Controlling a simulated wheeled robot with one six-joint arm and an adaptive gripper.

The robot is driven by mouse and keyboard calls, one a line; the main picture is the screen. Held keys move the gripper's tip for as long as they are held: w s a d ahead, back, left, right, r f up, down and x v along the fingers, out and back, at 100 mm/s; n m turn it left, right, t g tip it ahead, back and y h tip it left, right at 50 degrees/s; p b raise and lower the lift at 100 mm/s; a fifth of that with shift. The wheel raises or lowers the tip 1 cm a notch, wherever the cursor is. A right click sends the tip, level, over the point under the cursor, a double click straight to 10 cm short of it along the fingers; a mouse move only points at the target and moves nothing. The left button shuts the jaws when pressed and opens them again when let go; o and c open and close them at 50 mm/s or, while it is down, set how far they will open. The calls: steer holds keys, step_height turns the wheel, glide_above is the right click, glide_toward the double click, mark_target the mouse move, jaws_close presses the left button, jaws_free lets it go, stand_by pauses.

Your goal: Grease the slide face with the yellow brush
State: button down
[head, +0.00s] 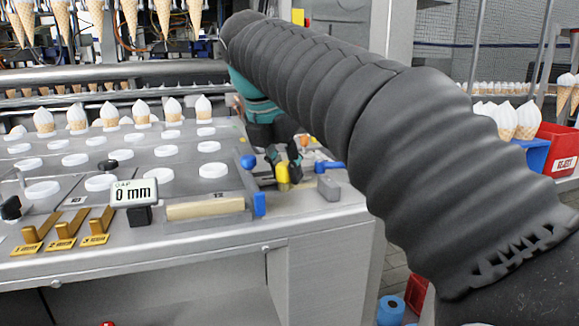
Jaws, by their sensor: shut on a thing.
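My gripper (282,160) reaches down at the right end of the machine bench. It is shut on the yellow brush (283,174), whose yellow part shows at the fingertips. The fingers and arm hide much of the brush, and its bristles cannot be made out. I cannot tell whether this strip is the slide face, or whether the brush touches any surface.
A blue lever (328,165) and a grey block (328,187) stand close right of the gripper. A gap display (134,192) reads 0 mm, beside a beige roller (205,207). Brass gauges (95,228) lie front left. Cones (140,112) stand behind. A red bin (562,150) is far right.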

mark_target(286, 162)
steer(key=shift+r, duration=2.95)
steer(key=shift+r, duration=1.5)
steer(key=shift+s, duration=0.1)
